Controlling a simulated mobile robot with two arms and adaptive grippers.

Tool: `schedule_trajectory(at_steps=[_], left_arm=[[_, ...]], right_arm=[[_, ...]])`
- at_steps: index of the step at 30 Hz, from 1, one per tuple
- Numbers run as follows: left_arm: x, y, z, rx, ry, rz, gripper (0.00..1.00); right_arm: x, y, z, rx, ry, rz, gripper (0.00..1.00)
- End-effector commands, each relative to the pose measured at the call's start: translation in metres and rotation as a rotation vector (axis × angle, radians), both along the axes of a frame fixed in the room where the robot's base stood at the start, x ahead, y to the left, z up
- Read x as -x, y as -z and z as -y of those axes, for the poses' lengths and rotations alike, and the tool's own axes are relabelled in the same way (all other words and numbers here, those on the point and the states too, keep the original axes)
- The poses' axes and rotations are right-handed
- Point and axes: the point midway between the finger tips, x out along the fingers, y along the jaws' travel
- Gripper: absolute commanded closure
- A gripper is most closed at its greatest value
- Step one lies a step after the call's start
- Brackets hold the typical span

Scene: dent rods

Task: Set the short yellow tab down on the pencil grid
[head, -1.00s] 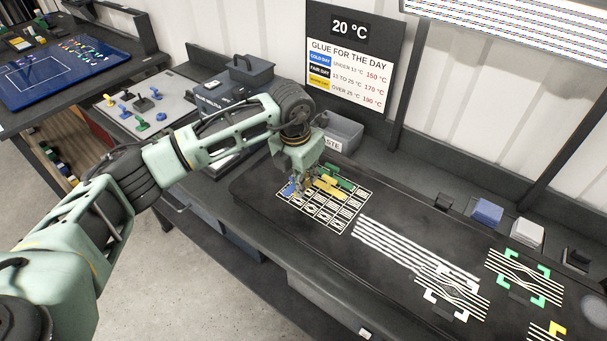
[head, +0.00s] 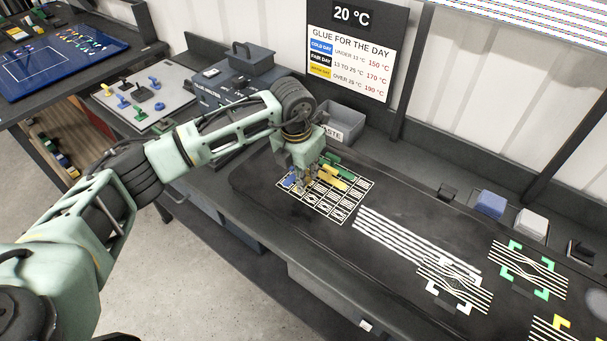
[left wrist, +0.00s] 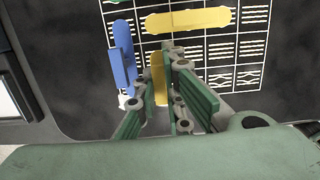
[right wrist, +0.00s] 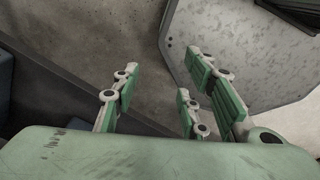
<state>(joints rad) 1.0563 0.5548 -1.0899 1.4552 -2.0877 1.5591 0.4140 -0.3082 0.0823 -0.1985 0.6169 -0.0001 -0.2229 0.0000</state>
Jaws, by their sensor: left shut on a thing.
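The short yellow tab (left wrist: 159,76) is between the fingers of my left gripper (left wrist: 158,86), upright in the left wrist view and partly hidden by them. In the head view my left gripper (head: 304,186) is low over the left part of the pencil grid (head: 343,209) and hides most of the tab. The grid (left wrist: 222,76) is white lines on a dark surface. I cannot tell whether the tab touches it. A longer yellow tab (left wrist: 188,19) and a blue tab (left wrist: 122,55) lie close by. My right gripper (right wrist: 160,78) is open and empty.
A green piece (head: 341,169) lies at the grid's back edge. A grey waste bin (head: 343,124) stands behind. White stripes (head: 415,245) and corner-marked patterns (head: 527,270) run to the right.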

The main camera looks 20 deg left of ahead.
Motion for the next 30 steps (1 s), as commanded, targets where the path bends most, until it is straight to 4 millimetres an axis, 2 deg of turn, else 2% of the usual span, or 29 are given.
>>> schedule_trajectory(at_steps=[13,14,21,30], left_arm=[[0.000,0.006,0.000,0.000,0.000,0.000,1.00],[0.000,0.006,0.000,0.000,0.000,0.000,0.91],[0.000,0.005,0.000,0.000,0.000,0.000,0.70],[0.000,0.005,0.000,0.000,0.000,0.001,0.69]], right_arm=[[-0.011,0.005,-0.001,-0.002,0.000,0.018,0.60],[-0.011,0.005,-0.001,-0.003,-0.001,0.018,0.60],[-0.011,0.005,-0.002,-0.004,-0.001,0.018,0.60],[-0.009,0.005,-0.004,-0.006,-0.002,0.013,0.60]])
